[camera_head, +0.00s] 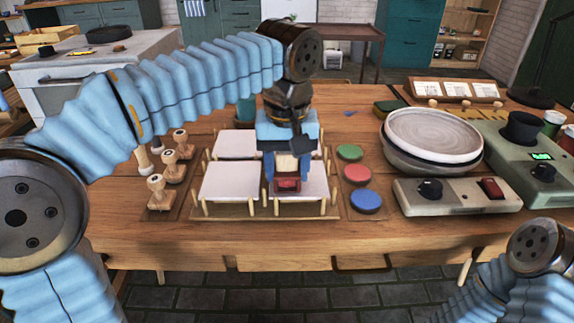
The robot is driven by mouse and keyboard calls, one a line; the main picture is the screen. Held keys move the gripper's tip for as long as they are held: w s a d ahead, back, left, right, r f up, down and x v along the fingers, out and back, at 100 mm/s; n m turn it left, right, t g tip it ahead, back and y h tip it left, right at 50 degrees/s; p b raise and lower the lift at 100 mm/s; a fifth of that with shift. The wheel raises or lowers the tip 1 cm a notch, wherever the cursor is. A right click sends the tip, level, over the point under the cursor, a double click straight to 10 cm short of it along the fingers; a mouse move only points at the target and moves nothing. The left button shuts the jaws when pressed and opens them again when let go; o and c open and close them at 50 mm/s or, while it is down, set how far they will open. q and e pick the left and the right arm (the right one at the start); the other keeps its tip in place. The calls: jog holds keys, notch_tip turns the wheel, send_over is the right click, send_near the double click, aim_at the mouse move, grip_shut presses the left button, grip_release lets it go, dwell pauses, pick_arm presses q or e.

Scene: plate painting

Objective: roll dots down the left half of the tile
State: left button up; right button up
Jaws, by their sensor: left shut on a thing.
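Several white square tiles stand on a pegged wooden rack (265,212): a front left tile (230,183), a front right tile (314,187) and a back left tile (237,144). My left gripper (288,150) points down over the rack and is shut on a roller (287,184) with a wooden upper part and a red lower end. The red end is over the left part of the front right tile; I cannot tell whether it touches. No dots show on the visible tile surfaces. The gripper hides much of the back right of the rack. My right gripper is out of view.
Several wooden stamps (157,190) stand left of the rack. A green pad (349,152), a red pad (357,174) and a blue pad (366,200) lie right of it. Further right are a wide bowl (434,135) and a control box (457,195). The table front is clear.

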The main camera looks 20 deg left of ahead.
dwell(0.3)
pick_arm(q)
jog(key=shift+w+a+f+p, duration=0.1)
jog(key=shift+w+p, duration=0.25)
jog(key=shift+w, duration=0.05)
